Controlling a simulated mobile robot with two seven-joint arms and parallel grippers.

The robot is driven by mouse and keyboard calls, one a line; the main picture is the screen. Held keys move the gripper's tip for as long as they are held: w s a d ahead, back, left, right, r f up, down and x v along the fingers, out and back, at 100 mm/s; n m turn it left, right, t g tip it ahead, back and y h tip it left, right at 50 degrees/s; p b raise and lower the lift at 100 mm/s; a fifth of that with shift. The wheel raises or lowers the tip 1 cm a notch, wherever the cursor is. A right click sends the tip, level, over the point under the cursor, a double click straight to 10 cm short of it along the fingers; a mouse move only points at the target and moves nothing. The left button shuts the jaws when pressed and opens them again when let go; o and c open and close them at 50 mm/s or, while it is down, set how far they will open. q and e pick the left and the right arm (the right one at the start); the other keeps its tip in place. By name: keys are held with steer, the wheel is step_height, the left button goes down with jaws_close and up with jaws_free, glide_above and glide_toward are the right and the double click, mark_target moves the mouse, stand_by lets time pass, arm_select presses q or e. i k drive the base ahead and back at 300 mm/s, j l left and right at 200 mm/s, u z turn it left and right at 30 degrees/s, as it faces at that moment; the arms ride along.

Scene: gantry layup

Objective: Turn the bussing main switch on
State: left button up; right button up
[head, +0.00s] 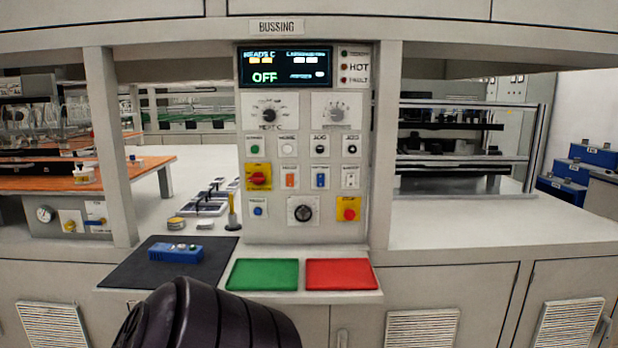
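The bussing panel (304,225) stands upright in the middle of the head view, under a sign reading BUSSING (277,27). Its display (285,67) reads OFF in green. A red rotary switch on a yellow plate (258,176) sits at the panel's left side and looks like the main switch; its label is too small to read. Its red handle seems to lie roughly level. Nothing touches it. Neither of my grippers shows. A black ribbed part at the bottom, likely of my arm, hides some of the counter front.
A red button on yellow (348,209) and a black knob (303,213) sit lower on the panel. Below are a green tray (262,274), a red tray (341,273) and a dark mat (133,267) with a blue device (176,253). Posts flank the panel. The right counter is clear.

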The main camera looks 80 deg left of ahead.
mark_target(258, 178)
steer(key=u, duration=2.8)
